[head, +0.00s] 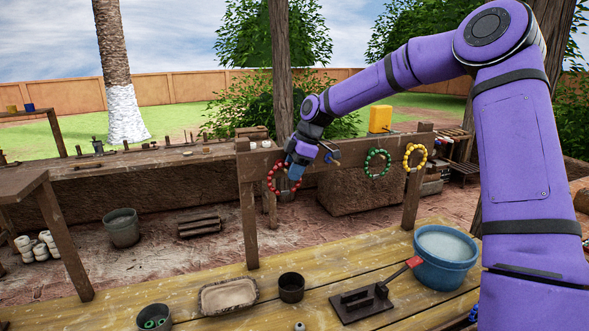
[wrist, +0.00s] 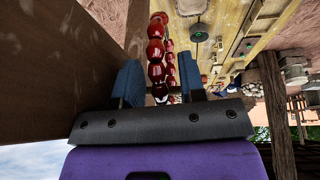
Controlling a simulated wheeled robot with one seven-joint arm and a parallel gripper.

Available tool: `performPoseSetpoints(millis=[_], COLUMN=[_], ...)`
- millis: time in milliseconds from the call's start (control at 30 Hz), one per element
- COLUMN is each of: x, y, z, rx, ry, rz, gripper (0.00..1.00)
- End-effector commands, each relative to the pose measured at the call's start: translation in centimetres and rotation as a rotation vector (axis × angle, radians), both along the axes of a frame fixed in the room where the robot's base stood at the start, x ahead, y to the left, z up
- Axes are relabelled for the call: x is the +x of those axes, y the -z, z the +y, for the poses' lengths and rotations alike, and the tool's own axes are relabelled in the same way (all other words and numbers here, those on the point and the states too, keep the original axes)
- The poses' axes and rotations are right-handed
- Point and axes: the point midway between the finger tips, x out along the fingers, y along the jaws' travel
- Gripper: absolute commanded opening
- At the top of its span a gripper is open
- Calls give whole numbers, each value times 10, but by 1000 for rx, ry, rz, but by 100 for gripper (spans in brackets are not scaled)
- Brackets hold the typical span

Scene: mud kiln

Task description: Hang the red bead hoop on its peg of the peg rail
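The red bead hoop (head: 270,184) hangs at the left end of the wooden peg rail (head: 335,160), against its front face. My gripper (head: 295,172) is at its right side, fingers pointing down. In the wrist view the hoop (wrist: 156,50) is seen nearly edge-on. Its beads run between the two blue fingers of my gripper (wrist: 163,85), close to the left finger with a gap to the right one, so the fingers look open around it. The peg at the hoop's top is hidden, and I cannot tell whether the hoop rests on it.
A green hoop (head: 368,170) and a yellow hoop (head: 407,155) hang further right on the rail. The bench (head: 245,314) in front holds a blue bucket (head: 440,276), a dark cup (head: 291,288), a shallow tray (head: 204,308) and a trowel (head: 372,297). A post (head: 281,80) rises behind my gripper.

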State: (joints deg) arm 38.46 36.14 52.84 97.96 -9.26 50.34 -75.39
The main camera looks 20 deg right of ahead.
Motion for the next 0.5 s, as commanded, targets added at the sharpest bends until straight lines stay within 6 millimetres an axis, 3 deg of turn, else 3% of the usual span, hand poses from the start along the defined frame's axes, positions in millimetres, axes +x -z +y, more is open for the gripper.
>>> performPoseSetpoints(millis=[500], x=[4], y=[2], z=[-1], rx=[8], ry=[9], rz=[-4], gripper=[45])
